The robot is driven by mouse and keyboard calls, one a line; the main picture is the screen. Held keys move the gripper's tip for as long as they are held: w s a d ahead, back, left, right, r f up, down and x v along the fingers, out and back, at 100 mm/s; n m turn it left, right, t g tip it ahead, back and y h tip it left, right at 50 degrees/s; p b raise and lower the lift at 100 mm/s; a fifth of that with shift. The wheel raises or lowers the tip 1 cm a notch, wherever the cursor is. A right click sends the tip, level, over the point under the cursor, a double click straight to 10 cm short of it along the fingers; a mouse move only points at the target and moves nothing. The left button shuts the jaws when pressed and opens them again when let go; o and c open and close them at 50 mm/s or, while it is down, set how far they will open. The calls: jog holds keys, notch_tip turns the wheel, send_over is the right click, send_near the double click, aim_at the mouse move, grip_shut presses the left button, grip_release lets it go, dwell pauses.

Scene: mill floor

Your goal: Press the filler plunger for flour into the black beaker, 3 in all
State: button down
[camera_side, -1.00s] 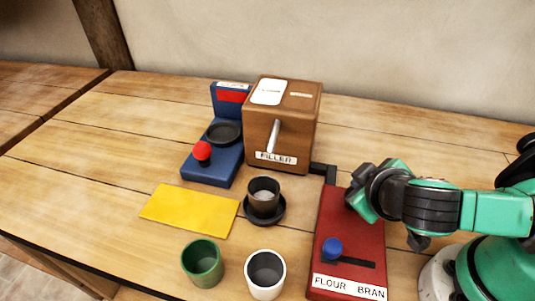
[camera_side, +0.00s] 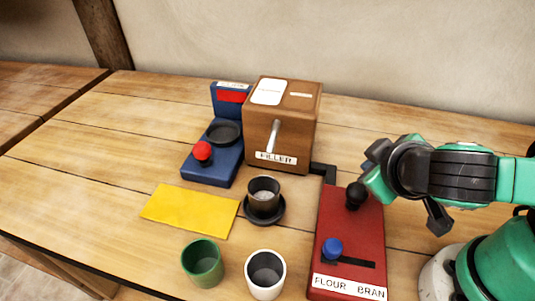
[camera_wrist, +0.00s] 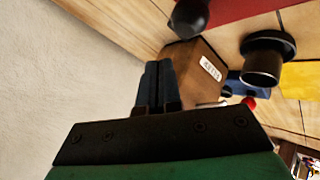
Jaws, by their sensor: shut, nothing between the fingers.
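The black beaker (camera_side: 265,198) stands upright on a round black dish (camera_side: 280,212) in front of the wooden filler (camera_side: 290,115); something pale shows inside it. The beaker also appears in the wrist view (camera_wrist: 261,66). The red control base (camera_side: 336,215) carries a black knob (camera_side: 356,192), likely the plunger, and a blue knob (camera_side: 332,246) at the left, FLOUR end of its slot. The black knob is also at the top of the wrist view (camera_wrist: 190,16). My gripper (camera_side: 372,168) is shut and empty, apart from the black knob, above and right of it; its fingers show in the wrist view (camera_wrist: 158,84).
A green cup (camera_side: 202,264) and a white cup (camera_side: 265,273) stand at the front. A yellow mat (camera_side: 188,210) lies left of the beaker. A blue device (camera_side: 226,172) with a red knob and black pan stands left of the filler. The table's left side is clear.

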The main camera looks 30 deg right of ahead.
aim_at(364, 191)
jog(key=shift+r, duration=1.65)
dwell(1.3)
notch_tip(364, 191, up, 4)
jog(key=shift+w+a+f, duration=0.1)
jog(key=shift+f, duration=0.1)
dwell(0.3)
jog(key=shift+f, duration=4.25)
jog(key=shift+f, duration=0.1)
jog(key=shift+f, duration=0.35)
